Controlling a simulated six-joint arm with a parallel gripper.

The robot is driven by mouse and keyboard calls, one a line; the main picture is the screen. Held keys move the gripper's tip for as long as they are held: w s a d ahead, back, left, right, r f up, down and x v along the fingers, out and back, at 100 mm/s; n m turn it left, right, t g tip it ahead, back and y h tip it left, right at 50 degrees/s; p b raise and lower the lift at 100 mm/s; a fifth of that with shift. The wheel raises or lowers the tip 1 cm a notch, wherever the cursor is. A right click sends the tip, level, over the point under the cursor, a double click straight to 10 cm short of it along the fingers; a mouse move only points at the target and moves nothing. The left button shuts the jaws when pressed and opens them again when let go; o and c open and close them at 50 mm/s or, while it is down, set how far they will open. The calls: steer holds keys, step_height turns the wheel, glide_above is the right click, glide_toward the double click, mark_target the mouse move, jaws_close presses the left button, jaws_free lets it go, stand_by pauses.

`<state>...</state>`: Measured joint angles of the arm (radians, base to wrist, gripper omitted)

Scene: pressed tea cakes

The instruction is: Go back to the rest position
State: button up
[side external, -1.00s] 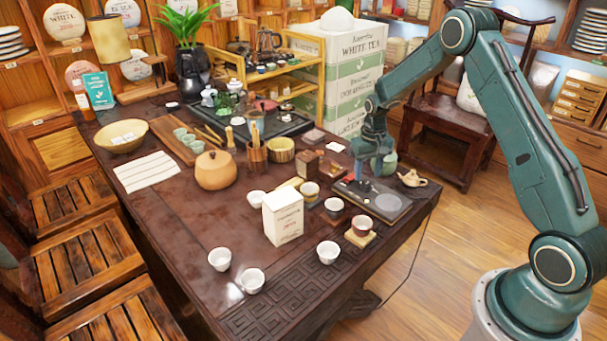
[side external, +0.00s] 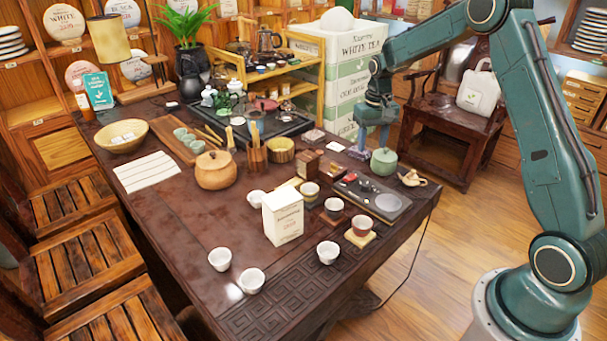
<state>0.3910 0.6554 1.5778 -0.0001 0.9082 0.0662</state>
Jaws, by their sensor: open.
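My gripper (side external: 359,151) hangs fingers-down above the table's far right edge, behind the dark tray (side external: 351,194). It is open, and nothing shows between its fingers, though they are small in this view. The dark tray carries small dark items and a round grey disc (side external: 388,203).
A small tan teapot (side external: 411,178) stands right of the tray. Several cups, a white tea box (side external: 283,216) and a round wooden pot (side external: 215,170) occupy the table (side external: 185,222). Stacked white tea crates (side external: 349,75) rise behind the gripper. A dark chair (side external: 440,125) stands right.

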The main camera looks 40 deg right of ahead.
steer(key=s+a+r+n+t, duration=0.1)
steer(key=s+a+r, duration=0.5)
steer(key=r, duration=0.2)
steer(key=s+a+r+n+t, duration=0.1)
steer(key=s+a+r+t, duration=0.1)
steer(key=s+a+r, duration=0.55)
steer(key=s+a+r+n+t, duration=0.1)
steer(key=s+a, duration=0.2)
steer(key=s, duration=0.5)
steer(key=s+a+r+n+t, duration=0.1)
steer(key=s+a+n, duration=0.1)
steer(key=s, duration=0.6)
steer(key=shift+a+r+t, duration=0.3)
steer(key=shift+a, duration=0.2)
